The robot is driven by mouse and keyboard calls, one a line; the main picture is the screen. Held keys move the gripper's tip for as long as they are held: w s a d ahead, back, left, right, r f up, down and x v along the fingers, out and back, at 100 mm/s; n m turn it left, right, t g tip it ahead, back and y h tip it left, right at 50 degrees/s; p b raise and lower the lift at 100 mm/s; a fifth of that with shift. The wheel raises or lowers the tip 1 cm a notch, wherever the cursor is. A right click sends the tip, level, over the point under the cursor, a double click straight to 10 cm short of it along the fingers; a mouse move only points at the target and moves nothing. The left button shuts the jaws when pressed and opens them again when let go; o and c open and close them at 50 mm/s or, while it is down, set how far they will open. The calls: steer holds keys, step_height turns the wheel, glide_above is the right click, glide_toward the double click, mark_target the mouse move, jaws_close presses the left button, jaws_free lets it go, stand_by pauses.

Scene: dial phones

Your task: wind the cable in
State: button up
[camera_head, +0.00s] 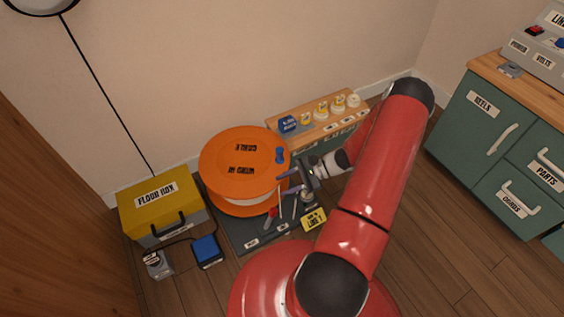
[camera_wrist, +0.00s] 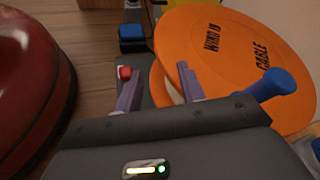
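The orange cable reel (camera_head: 235,165) stands on a dark base (camera_head: 243,238) by the wall, its flange lettered "WIND IN" and "CABLE". Pale cable (camera_head: 238,201) shows between its flanges. A blue crank knob (camera_head: 280,155) sticks up from the flange's right edge. My gripper (camera_head: 286,184) is at the reel's right side, close to the knob. In the wrist view my gripper (camera_wrist: 158,86) is open, with nothing seen between its fingers. The orange flange (camera_wrist: 225,55) is just beyond them, and the blue knob (camera_wrist: 272,85) lies right of both fingers, outside the gap.
A yellow floor box (camera_head: 160,202) stands left of the reel, with a blue box (camera_head: 207,250) in front. A red part (camera_wrist: 124,72) is near the left finger. A wooden shelf (camera_head: 300,140) with small spools stands behind right; green cabinets (camera_head: 485,120) are farther right.

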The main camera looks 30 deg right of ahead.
mark_target(280, 155)
steer(key=w+d+r+m+t+h+b, duration=0.1)
steer(key=w+d+m+t, duration=0.4)
steer(key=d+m+t, duration=0.45)
steer(key=shift+m, duration=0.65)
steer(key=x, duration=0.8)
steer(key=shift+a+b, duration=0.4)
steer(key=shift+a, duration=0.1)
jaws_close()
